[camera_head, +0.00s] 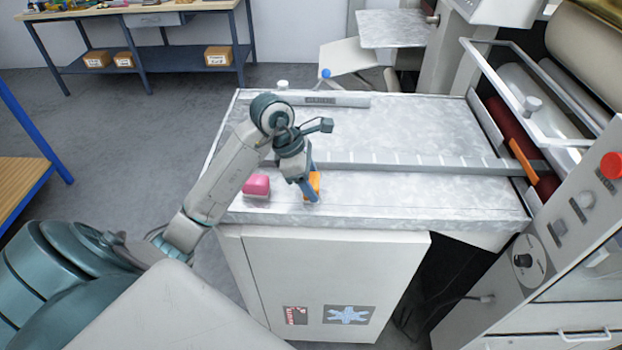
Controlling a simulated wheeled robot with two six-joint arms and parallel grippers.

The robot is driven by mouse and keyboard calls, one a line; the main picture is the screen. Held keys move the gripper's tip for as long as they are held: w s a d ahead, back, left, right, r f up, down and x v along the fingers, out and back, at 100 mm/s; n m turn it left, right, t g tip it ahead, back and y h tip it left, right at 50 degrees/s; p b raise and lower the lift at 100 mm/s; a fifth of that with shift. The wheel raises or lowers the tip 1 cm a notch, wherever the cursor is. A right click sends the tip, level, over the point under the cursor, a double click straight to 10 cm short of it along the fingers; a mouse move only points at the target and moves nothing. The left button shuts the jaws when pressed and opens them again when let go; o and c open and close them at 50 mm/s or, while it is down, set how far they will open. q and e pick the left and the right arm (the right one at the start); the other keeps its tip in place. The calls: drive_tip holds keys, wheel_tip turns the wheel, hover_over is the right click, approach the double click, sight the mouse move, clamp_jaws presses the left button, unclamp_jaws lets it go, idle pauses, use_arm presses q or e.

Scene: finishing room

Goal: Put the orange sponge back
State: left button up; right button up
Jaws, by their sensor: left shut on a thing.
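The orange sponge (314,181) is at the front part of the machine's metal tabletop (420,195), partly hidden by my gripper. My left gripper (309,190) reaches down from above and is shut on the orange sponge. The sponge is at or just above the tabletop; I cannot tell if it touches. A pink sponge-like block (256,185) lies on the tabletop just left of the gripper, apart from it. My right gripper is not in view.
A ridged metal bar (420,162) crosses the tabletop behind the gripper. A flat rail (320,99) lies at the back edge. Rollers and an orange piece (523,160) are at the right, beside a control panel with a red button (611,166). The tabletop's right front is clear.

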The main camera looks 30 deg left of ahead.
use_arm(q)
drive_tip(key=shift+f, duration=0.1)
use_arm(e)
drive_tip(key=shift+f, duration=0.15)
use_arm(q)
drive_tip(key=shift+f, duration=0.15)
drive_tip(key=o, duration=0.8)
drive_tip(key=shift+c, duration=0.2)
drive_tip(key=shift+o, duration=0.6)
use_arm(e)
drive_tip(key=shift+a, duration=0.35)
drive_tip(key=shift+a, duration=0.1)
use_arm(q)
drive_tip(key=shift+r, duration=0.35)
drive_tip(key=b+v, duration=0.2)
drive_tip(key=v, duration=0.9)
drive_tip(key=shift+r, duration=0.35)
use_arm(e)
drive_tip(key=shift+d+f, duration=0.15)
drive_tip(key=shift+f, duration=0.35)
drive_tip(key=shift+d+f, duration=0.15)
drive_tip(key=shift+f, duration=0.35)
